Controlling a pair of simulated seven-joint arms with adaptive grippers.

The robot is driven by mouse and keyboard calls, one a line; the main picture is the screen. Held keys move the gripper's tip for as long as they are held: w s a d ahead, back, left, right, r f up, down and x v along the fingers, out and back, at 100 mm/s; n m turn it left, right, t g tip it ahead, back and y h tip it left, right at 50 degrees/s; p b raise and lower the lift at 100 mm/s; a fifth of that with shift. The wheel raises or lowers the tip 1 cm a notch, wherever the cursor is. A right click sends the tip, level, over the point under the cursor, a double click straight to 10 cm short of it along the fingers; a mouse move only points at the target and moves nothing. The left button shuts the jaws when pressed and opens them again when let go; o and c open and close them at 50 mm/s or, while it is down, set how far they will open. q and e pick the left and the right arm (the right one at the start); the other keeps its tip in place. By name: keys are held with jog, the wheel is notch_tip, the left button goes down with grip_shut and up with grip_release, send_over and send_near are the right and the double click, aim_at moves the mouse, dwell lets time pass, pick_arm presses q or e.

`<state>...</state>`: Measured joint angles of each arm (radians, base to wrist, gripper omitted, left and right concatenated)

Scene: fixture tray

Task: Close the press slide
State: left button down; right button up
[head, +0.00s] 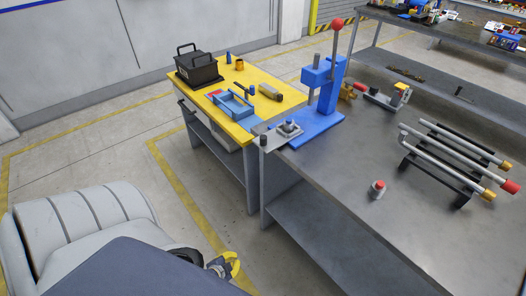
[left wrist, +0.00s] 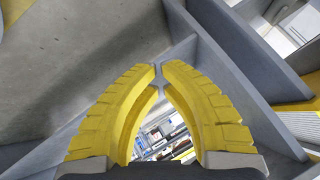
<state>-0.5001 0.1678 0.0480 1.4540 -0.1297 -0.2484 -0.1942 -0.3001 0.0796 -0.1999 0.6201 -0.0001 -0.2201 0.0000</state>
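The blue press (head: 325,95) stands upright at the far left corner of the grey metal bench and has a lever with a red ball on top. Its slide (head: 282,136) is a grey plate with a small fixture on it. It sticks out to the left of the blue base, and a dark knob (head: 263,140) is at its outer end. My left gripper (head: 236,265) has yellow fingers and is low, over the floor, well short of the bench and the slide. In the left wrist view its fingertips (left wrist: 159,67) come almost together with nothing between them. My right gripper is not in view.
A yellow-topped table (head: 222,98) with a black toolbox (head: 197,69) and a blue tray (head: 231,103) stands left of the press. On the grey bench (head: 340,160) are a red-topped button (head: 377,189) and a rack of rods (head: 450,150). Open floor lies left of the bench.

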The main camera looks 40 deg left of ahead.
pick_arm(q)
jog(key=w+a+r+m+t, duration=0.25)
jog(key=w+r, duration=0.35)
jog(key=r, duration=0.5)
jog(key=m+t+y, duration=0.2)
jog(key=m+t, duration=0.5)
send_near(263, 145)
jog(key=shift+g, duration=0.25)
jog(key=w, duration=0.2)
jog(key=w+r, duration=0.1)
jog(key=w, duration=0.2)
jog(key=w+r, duration=0.1)
jog(key=w, duration=0.2)
jog(key=shift+w+a+r, duration=0.1)
jog(key=shift+a+r, duration=0.05)
jog(key=shift+a, duration=0.15)
